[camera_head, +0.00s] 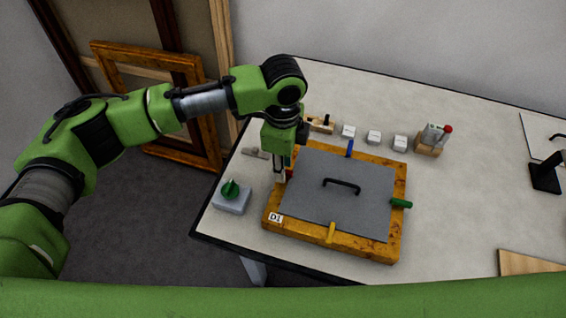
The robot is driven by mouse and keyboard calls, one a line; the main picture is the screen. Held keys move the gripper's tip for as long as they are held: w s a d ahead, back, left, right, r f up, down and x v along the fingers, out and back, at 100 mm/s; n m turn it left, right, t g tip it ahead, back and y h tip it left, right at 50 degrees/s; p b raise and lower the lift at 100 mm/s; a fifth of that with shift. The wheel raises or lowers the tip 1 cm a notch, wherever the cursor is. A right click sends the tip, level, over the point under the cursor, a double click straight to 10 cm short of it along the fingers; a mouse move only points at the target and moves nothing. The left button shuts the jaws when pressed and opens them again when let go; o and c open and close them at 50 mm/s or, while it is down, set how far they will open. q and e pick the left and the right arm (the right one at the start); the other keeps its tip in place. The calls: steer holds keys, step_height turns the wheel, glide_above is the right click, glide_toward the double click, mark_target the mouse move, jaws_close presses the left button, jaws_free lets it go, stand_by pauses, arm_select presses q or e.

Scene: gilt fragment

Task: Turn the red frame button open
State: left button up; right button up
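The gilt frame (375,248) lies flat on the table with a grey back panel (325,205) and a black handle (342,186) on it. A label reading D1 is at its near left corner. A blue button (350,148) is on the far side, a green one (400,203) on the right and a yellow one (332,232) on the near side. My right gripper is out of view.
A grey box with a green knob (231,189) stands left of the frame. Several white blocks (374,137) and a wooden holder with a red-tipped item (430,145) stand behind. A black stand (546,172) is at the right.

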arm_select(q)
steer(key=shift+f, duration=0.1)
jaws_close()
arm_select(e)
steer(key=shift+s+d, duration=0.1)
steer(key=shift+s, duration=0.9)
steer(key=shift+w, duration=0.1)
